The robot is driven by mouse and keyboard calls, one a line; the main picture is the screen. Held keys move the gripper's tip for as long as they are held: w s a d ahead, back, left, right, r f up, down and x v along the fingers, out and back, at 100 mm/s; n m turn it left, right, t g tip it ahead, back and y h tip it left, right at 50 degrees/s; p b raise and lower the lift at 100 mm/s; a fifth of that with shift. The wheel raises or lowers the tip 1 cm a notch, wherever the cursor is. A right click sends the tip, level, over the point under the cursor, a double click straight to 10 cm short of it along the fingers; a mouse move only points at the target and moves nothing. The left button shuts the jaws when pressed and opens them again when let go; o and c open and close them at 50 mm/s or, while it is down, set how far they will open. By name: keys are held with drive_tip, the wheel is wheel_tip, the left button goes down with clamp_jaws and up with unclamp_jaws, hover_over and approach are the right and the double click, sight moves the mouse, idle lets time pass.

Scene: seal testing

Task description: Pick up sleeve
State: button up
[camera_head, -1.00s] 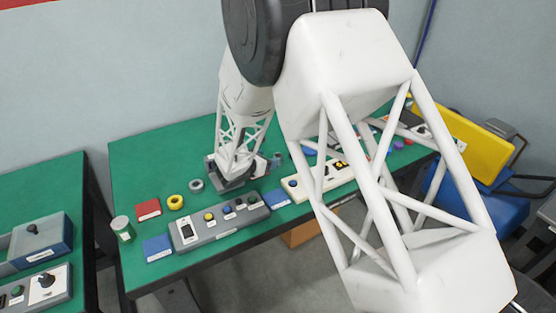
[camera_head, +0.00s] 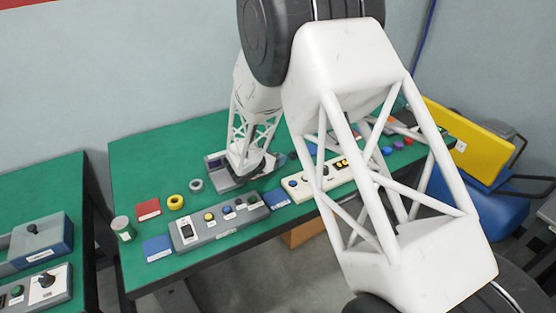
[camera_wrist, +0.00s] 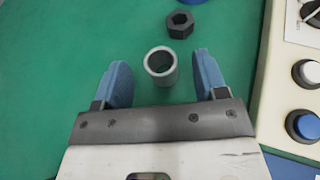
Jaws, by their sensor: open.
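In the wrist view a grey hollow sleeve (camera_wrist: 161,65) stands on the green table with its open end facing up. My gripper (camera_wrist: 161,82) is open, with one blue finger to the left of the sleeve and one to the right. The sleeve sits slightly beyond the middle of the opening. In the head view my arm hides the sleeve, and my gripper's fingers cannot be made out there.
A dark hex nut (camera_wrist: 180,24) lies just beyond the sleeve. A cream control panel (camera_wrist: 287,85) with buttons stands close to the right finger. In the head view a grey button panel (camera_head: 219,226), a yellow ring (camera_head: 176,202) and a grey ring (camera_head: 196,185) lie to the left.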

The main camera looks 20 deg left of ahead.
drive_tip(key=shift+x, duration=1.35)
drive_tip(key=c, duration=1.1)
drive_tip(key=shift+r, duration=0.15)
drive_tip(key=shift+r, duration=4.85)
